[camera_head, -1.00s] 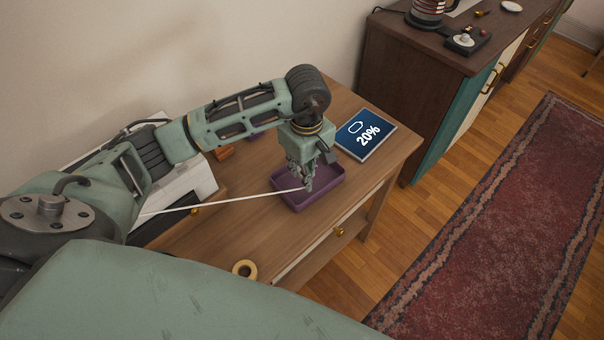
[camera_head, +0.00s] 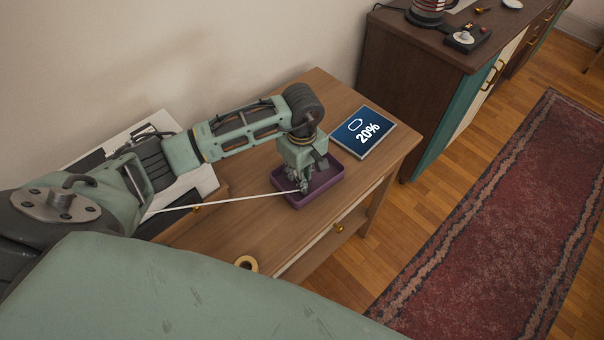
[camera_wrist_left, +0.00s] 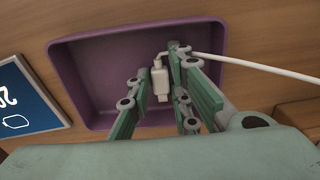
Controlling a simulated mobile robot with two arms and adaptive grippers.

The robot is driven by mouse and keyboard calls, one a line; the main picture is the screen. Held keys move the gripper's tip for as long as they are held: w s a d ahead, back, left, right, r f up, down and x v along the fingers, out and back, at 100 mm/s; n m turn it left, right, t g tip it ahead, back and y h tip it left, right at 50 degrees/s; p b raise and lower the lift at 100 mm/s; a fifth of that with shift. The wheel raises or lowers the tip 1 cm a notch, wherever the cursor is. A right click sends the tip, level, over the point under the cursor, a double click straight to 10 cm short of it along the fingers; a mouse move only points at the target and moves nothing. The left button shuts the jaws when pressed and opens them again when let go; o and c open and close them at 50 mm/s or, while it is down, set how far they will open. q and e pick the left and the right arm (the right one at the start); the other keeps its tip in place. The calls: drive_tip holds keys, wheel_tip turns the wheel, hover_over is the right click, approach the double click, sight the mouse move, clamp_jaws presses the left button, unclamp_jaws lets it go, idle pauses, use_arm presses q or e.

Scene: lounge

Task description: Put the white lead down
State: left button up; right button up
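The white lead (camera_head: 235,199) runs from the left, across the wooden table, to the purple tray (camera_head: 325,183). In the left wrist view its white plug (camera_wrist_left: 160,82) is over the tray floor, between the fingers of my left gripper (camera_wrist_left: 162,76). The fingers stand apart with a narrow gap beside the plug, so the gripper looks open. The lead bends from the plug past the right finger and over the tray rim. In the head view my left gripper (camera_head: 303,188) points down into the tray and hides the plug. My right gripper is not in view.
A tablet reading 20% (camera_head: 363,132) lies right of the tray. A roll of tape (camera_head: 246,264) is near the table's front edge. A white device (camera_head: 203,180) stands at left, partly behind my arm. A dark cabinet (camera_head: 412,85) stands beyond the table.

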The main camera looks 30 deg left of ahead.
use_arm(q)
drive_tip(key=o, duration=0.3)
drive_tip(key=shift+r, duration=0.25)
drive_tip(key=shift+w+r, duration=0.1)
drive_tip(key=shift+r, duration=0.2)
wheel_tip(320, 180, up, 11)
drive_tip(key=b, duration=0.2)
drive_tip(key=shift+r, duration=0.15)
drive_tip(key=shift+s, duration=0.2)
